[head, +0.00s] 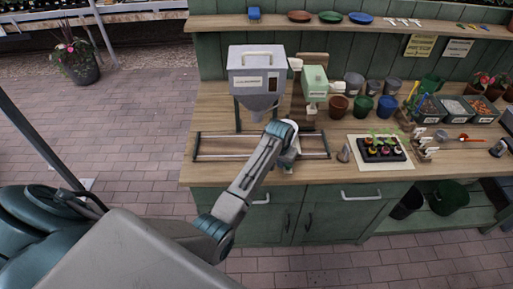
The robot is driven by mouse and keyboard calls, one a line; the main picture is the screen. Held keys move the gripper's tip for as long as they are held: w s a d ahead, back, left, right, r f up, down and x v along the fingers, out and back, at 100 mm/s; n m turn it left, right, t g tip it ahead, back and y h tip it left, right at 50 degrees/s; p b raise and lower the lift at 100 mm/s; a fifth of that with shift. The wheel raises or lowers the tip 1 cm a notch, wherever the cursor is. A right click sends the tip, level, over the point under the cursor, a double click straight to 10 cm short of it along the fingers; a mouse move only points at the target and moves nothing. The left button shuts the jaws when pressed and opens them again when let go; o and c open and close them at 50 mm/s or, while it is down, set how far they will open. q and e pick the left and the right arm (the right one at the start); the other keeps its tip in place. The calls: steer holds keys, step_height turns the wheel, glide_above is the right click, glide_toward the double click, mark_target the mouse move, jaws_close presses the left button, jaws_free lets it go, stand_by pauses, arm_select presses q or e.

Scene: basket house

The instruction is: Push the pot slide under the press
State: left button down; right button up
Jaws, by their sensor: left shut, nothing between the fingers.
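Two dark rails (225,157) run left to right along the bench front, joined by end bars. The pot slide itself I cannot make out clearly; my left arm covers part of the rails. My left gripper (287,161) is shut and empty at the right half of the rails, low over the bench; I cannot tell whether it touches anything. A pale green boxy device (315,82), possibly the press, stands on a wooden backing behind and right of my wrist. A grey hopper (257,72) with a funnel stands on legs to its left. My right gripper is out of view.
Pots, including a terracotta pot (338,106), stand right of the green device. A small metal cup (344,153) and a seedling tray (381,149) are right of the rails. The green bench (215,105) has clear top at left.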

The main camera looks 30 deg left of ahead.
arm_select(q)
steer(key=w+d, duration=0.1)
steer(key=d, duration=0.1)
steer(key=w+d+b, duration=0.1)
steer(key=d, duration=0.1)
steer(key=w+d, duration=0.2)
steer(key=d, duration=0.1)
steer(key=shift+w, duration=0.1)
steer(key=r+p, duration=0.2)
steer(key=r, duration=0.1)
steer(key=shift+s+a, duration=0.2)
steer(key=shift+a, duration=0.2)
steer(key=shift+s+a+r, duration=0.1)
steer(key=shift+a+r, duration=0.05)
steer(key=shift+s+a+r, duration=0.15)
steer(key=shift+a+r, duration=0.05)
steer(key=shift+r, duration=0.65)
